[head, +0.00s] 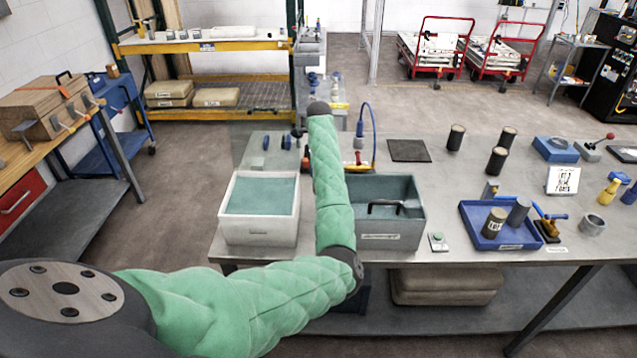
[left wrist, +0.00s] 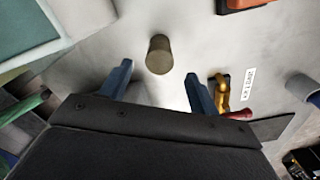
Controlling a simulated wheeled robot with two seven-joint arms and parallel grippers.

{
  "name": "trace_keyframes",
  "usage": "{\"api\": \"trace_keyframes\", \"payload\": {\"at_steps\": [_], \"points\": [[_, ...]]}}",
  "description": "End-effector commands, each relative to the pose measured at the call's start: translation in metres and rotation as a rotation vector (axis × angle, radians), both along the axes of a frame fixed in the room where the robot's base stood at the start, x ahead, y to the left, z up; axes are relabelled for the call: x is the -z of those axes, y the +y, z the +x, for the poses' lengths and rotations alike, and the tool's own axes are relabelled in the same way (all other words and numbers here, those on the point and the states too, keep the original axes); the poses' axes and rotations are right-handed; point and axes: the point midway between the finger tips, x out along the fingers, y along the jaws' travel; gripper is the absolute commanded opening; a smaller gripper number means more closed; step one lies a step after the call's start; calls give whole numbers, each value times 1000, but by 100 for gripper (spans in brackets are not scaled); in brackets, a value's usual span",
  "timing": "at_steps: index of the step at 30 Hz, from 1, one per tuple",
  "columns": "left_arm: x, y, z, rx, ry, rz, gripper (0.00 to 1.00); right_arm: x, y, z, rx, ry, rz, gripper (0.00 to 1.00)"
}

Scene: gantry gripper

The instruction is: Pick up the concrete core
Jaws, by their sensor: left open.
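In the left wrist view, my left gripper (left wrist: 158,73) is open, with its two blue fingers spread apart. A brownish-grey cylinder, which looks like a concrete core (left wrist: 158,55), stands on the grey surface just past the fingertips, roughly centred between them. The fingers do not appear to touch it. In the head view my green-sleeved left arm reaches over the bench; I cannot make out its gripper there. Several dark cylinders show on the bench, including one at the back (head: 455,137). Two more, a brown one (head: 494,223) and a grey one (head: 518,210), are in a blue tray (head: 476,238).
A white bin (head: 258,231) and a grey-green bin (head: 405,242) flank my forearm. In the wrist view, a yellow tool (left wrist: 221,92) lies right of the fingers and an orange object (left wrist: 245,4) above.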

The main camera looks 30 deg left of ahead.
Motion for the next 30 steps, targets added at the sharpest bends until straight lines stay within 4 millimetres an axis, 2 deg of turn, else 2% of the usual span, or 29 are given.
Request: {"api": "trace_keyframes", "payload": {"at_steps": [3, 11, 15, 21, 29, 30], "points": [[9, -1, 0, 0, 1, 0, 62, -3, -2, -13, 0, 8, -1, 36], [26, 0, 0, -1, 1, -1, 62, -18, -6, -29, -1, 20, -3, 36], [41, 2, 0, -2, 1, 0, 62, -31, -5, -26, -1, 16, -3, 36], [61, 2, 0, -2, -1, 1, 62, -38, -3, -24, 0, 15, -1, 36], [64, 2, 1, -2, -2, 2, 62, -37, -3, -26, 0, 17, -1, 36], [64, 2, 1, -2, -2, 2, 56, -37, -3, -26, 0, 17, -1, 36]]}}
